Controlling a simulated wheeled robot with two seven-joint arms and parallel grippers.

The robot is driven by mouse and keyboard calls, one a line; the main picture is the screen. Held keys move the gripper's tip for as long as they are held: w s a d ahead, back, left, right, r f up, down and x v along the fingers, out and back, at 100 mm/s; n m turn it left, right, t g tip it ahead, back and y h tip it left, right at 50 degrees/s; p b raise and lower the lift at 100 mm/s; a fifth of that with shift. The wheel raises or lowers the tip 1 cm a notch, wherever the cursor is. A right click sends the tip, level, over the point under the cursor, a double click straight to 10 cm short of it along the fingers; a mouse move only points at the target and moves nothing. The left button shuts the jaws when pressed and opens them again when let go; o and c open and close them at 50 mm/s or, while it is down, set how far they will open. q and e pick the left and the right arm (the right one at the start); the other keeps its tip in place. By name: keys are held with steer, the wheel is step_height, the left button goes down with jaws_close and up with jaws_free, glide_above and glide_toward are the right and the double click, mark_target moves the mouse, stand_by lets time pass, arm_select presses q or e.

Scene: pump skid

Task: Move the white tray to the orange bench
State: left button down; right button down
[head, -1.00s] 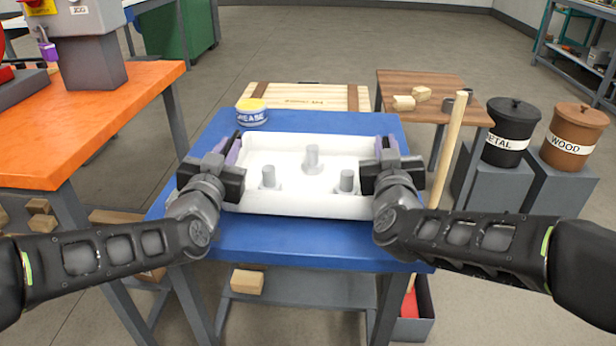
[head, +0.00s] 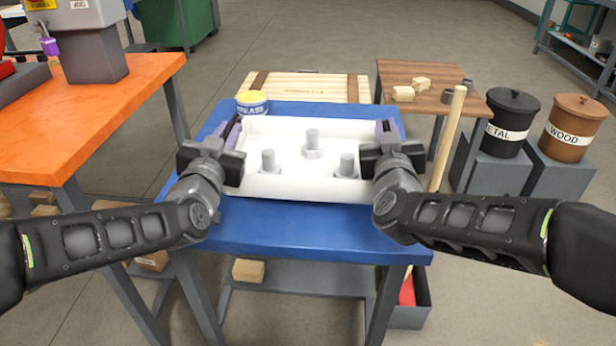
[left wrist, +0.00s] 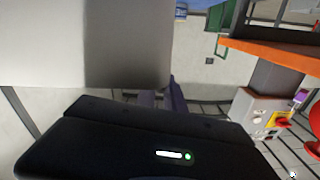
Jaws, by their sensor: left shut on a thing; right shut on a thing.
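The white tray (head: 300,188) is level over the blue table (head: 300,228), with several grey upright pegs (head: 312,142) in it. It appears raised slightly above the table top, though the gap is hard to see. My left gripper (head: 231,140) is shut on the tray's left purple handle, and my right gripper (head: 384,135) is shut on its right purple handle. The left wrist view shows a white surface of the tray (left wrist: 60,40) close up, above my dark gripper. The orange bench (head: 110,118) stands to the left, its near part clear.
A grease can (head: 252,104) stands behind the tray on the blue table. A grey machine (head: 92,45) occupies the back of the orange bench. A wooden crate (head: 310,86), a brown table (head: 425,100), an upright wooden handle (head: 447,140) and metal and wood bins (head: 510,120) are beyond and right.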

arm_select(q)
steer(key=shift+a+r, duration=0.25)
steer(key=shift+a, duration=0.05)
arm_select(e)
steer(key=shift+d+r, duration=0.2)
